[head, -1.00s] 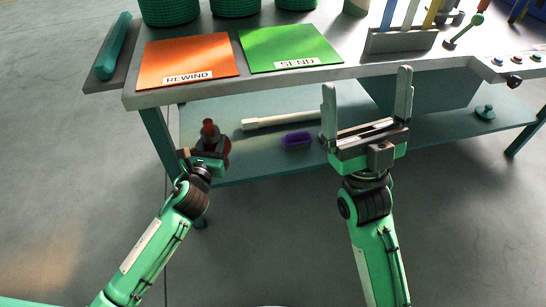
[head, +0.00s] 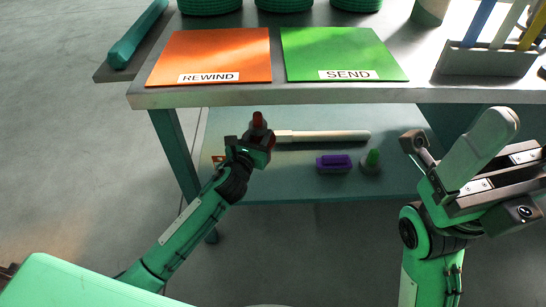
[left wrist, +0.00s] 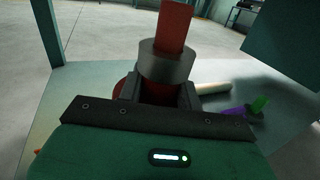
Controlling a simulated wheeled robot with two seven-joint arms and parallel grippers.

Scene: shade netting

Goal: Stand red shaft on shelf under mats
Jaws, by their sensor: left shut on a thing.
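My left gripper (head: 258,143) is shut on the red shaft (head: 257,120), under the tabletop's front edge and over the left part of the teal shelf (head: 290,185). In the left wrist view the red shaft (left wrist: 176,25) rises from between the fingers, with a dark grey collar (left wrist: 165,64) around it; a wider red part shows below. The shaft looks about upright. Its foot is mostly hidden, so I cannot tell whether it touches the shelf. The orange REWIND mat (head: 210,55) and green SEND mat (head: 340,52) lie on the tabletop above. My right gripper (head: 505,170) is open and empty at right.
On the shelf, a pale rod (head: 330,136) lies just right of the shaft, with a purple block (head: 334,164) and a green knobbed piece (head: 372,160) farther right. A table leg (head: 177,150) stands at left. The shelf front is clear.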

